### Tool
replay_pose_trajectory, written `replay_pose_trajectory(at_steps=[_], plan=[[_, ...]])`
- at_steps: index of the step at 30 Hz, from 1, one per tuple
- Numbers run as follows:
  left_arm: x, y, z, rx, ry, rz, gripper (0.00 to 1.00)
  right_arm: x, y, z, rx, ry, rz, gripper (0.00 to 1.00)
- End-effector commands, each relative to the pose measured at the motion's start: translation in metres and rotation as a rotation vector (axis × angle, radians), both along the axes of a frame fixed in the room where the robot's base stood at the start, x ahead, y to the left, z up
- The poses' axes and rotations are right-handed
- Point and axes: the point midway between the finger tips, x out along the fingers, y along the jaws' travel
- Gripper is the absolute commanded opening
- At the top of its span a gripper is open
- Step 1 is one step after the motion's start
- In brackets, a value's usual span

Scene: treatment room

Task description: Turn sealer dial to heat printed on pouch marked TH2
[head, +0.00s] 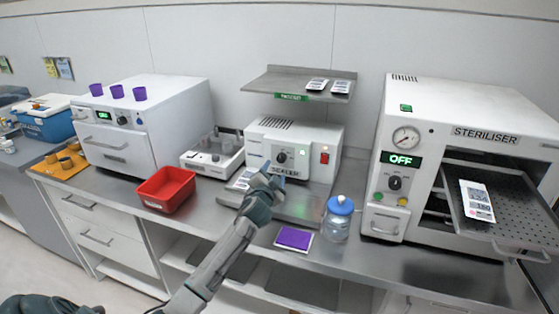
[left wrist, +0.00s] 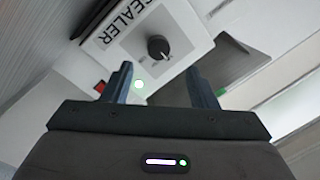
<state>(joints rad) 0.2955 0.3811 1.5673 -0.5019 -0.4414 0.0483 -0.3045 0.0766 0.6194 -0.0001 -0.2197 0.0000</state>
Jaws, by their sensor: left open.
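The white sealer (head: 327,142) stands on the bench, with a dark dial (head: 282,157) on its front, beside a green light and a red switch. The left wrist view shows the dial (left wrist: 158,47) as a black knob; its scale is too small to read. My left gripper (head: 273,170) is open just in front of the panel. Its fingertips (left wrist: 160,78) are apart with nothing between them, short of the dial. A printed pouch (head: 243,179) lies at the sealer's left front, partly hidden by my gripper. Two pouches (head: 317,85) (head: 342,87) lie on the shelf. I cannot read TH2 anywhere.
The steriliser (head: 440,105) stands at right, its tray (head: 518,208) out with a pouch (head: 478,201) on it. A lidded jar (head: 338,220) and a purple packet (head: 294,238) are at the bench front. A red bin (head: 166,190) is left of my arm.

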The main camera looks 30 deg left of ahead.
Motion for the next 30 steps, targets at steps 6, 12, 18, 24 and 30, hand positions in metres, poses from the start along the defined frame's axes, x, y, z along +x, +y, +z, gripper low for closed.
replay_pose_trajectory(at_steps=[6, 12, 18, 24, 30], plan=[[0.037, 0.012, 0.002, -0.003, 0.001, 0.001, 0.53, -0.009, -0.005, 0.010, -0.006, 0.012, 0.002, 0.00], [0.058, 0.020, 0.001, -0.001, 0.001, 0.000, 0.53, 0.008, -0.006, 0.013, -0.006, -0.008, 0.002, 0.00], [0.065, 0.022, 0.000, -0.002, 0.000, -0.001, 0.53, 0.011, -0.005, 0.014, -0.006, -0.013, 0.002, 0.00], [0.066, 0.023, 0.000, -0.002, 0.001, -0.001, 0.53, 0.006, -0.005, 0.014, -0.005, -0.007, 0.002, 0.00], [0.066, 0.023, 0.000, -0.002, 0.001, -0.001, 0.24, 0.003, -0.002, 0.014, -0.002, -0.004, 0.001, 0.00]])
